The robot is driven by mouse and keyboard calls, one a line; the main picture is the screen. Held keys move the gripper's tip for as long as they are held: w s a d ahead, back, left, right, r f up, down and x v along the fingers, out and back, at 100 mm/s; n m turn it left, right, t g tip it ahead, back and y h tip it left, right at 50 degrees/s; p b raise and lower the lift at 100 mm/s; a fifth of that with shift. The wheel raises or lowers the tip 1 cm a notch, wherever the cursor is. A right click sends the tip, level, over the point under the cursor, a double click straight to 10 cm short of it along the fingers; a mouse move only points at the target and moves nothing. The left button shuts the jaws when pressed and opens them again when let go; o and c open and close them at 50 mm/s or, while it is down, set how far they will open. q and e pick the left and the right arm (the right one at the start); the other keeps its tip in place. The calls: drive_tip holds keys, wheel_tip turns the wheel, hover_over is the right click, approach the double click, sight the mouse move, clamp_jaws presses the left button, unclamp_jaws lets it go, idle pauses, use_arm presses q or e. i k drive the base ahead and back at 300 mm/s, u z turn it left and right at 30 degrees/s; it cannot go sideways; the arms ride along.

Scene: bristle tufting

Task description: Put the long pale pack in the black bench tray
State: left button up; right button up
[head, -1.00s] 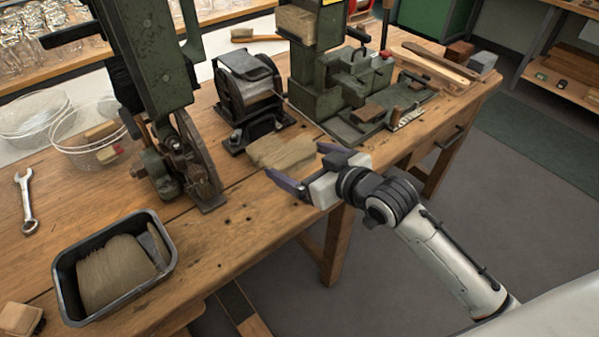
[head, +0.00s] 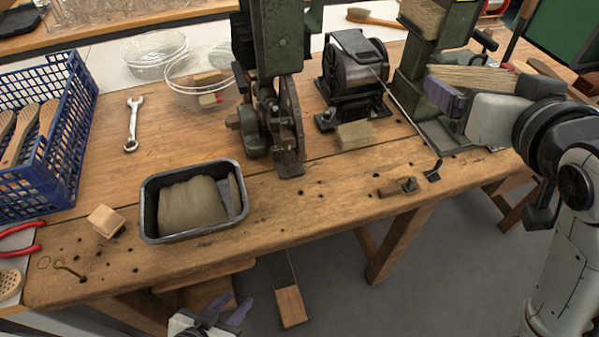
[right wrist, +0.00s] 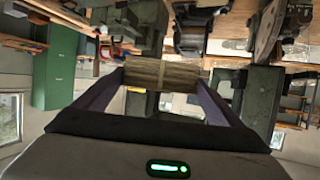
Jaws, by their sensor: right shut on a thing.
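The long pale pack (head: 475,78) is a bundle of straw-coloured bristles. My right gripper (head: 462,88) is shut on it and holds it above the right part of the bench. In the right wrist view the pack (right wrist: 162,73) lies crosswise between the purple fingers, with a light band around it. The black bench tray (head: 148,212) stands at the front of the bench, left of the pack. It holds a broad pale bristle mass (head: 190,205) and a thin piece at its right side. My left gripper (head: 230,312) is low at the bottom edge, fingers apart and empty.
A green machine (head: 275,90) stands behind the tray's right side. A shorter pale pack (head: 355,135) lies before a drum device (head: 355,75). A wooden block (head: 106,221), wrench (head: 132,125) and blue crate (head: 60,150) are to the left.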

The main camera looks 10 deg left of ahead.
sight(197, 197)
drive_tip(key=z, duration=1.8)
drive_tip(key=k, duration=1.55)
drive_tip(key=u, duration=1.9)
drive_tip(key=i, duration=0.5)
